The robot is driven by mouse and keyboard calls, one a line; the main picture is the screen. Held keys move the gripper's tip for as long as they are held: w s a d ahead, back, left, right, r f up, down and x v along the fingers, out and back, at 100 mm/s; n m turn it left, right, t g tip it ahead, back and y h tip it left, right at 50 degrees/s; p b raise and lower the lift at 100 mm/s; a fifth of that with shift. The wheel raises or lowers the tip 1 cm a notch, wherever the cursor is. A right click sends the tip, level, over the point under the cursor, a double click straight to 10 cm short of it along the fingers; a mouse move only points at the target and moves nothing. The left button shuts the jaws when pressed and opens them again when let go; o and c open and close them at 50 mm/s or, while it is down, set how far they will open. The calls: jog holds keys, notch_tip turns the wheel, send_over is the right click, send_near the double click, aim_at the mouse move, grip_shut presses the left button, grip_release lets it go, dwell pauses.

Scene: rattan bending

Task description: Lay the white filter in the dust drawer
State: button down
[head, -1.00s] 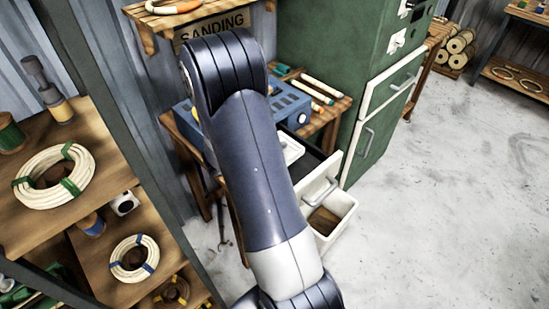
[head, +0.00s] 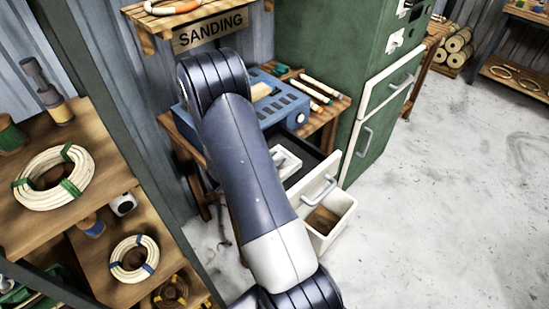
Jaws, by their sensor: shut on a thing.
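A white-fronted drawer (head: 328,171) is pulled out beside the green cabinet, its dark inside partly showing behind the front. A small white, framed, box-like piece (head: 287,161) shows at the left of that dark inside, partly covered by my arm. I cannot tell if it is the filter, or if it lies in the drawer or is above it. My gripper is not in view; my own arm link covers the area left of the drawer.
A white open bin (head: 345,212) with something brown inside sits just in front of the drawer. The green cabinet (head: 317,60) stands behind. A blue slotted box (head: 285,105) and several sticks lie on a wooden bench. Shelves with rattan coils (head: 50,190) stand left. The right floor is clear.

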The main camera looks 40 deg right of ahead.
jog(key=c, duration=1.3)
grip_release()
jog(key=shift+f, duration=0.1)
jog(key=shift+r, duration=0.25)
jog(key=b+v, duration=0.1)
jog(key=v, duration=1.1)
jog(key=shift+b, duration=0.35)
